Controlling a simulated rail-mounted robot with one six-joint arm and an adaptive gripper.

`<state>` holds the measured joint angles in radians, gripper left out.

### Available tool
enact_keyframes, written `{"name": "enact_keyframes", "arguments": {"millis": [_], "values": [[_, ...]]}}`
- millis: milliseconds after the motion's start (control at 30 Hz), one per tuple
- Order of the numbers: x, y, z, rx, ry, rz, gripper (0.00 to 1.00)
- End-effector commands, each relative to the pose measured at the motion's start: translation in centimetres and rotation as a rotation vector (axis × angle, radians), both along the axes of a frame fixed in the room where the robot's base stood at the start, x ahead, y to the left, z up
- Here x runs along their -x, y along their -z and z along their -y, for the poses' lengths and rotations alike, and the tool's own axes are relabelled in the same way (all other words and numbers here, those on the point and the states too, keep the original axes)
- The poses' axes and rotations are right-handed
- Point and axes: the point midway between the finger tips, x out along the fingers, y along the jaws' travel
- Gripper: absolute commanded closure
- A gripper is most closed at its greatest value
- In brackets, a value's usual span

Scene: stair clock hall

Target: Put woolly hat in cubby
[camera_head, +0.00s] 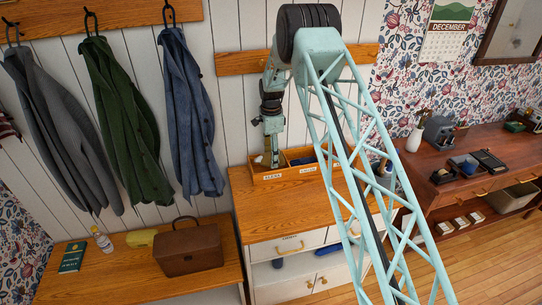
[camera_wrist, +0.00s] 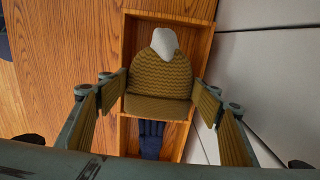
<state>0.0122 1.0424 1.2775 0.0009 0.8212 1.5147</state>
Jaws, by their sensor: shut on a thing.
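The woolly hat (camera_wrist: 158,92) is mustard knit with a pale grey pom-pom. My gripper (camera_wrist: 160,97) is shut on it, one finger on each side. In the head view my gripper (camera_head: 272,132) points down at the left part of the wooden cubby (camera_head: 290,174). In the wrist view the hat lies over one compartment of the cubby (camera_wrist: 195,10), near the divider; whether it touches the floor I cannot tell. The neighbouring compartment holds a dark blue knitted thing, perhaps gloves (camera_wrist: 152,138).
The cubby stands against the wall on a wooden cabinet (camera_head: 265,215) with free top in front. Coats (camera_head: 190,110) hang at left. A brown bag (camera_head: 188,250) stands on a low bench. A desk (camera_head: 440,180) is at right.

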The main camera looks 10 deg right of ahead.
Motion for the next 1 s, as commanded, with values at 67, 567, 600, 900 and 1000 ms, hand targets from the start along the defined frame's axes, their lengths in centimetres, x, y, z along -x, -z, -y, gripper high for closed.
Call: {"name": "enact_keyframes", "arguments": {"millis": [67, 567, 600, 900, 1000], "values": [[-0.01, 0.25, 0.0, 0.0, 0.0, 0.0, 0.53], [-0.01, 0.47, 0.0, 0.0, 0.0, 0.0, 0.53], [-0.01, 0.47, 0.0, 0.0, 0.0, 0.0, 0.37], [0.0, 0.48, 0.0, 0.0, 0.0, 0.0, 0.25], [0.01, 0.49, 0.0, 0.0, 0.0, 0.0, 0.25]]}}
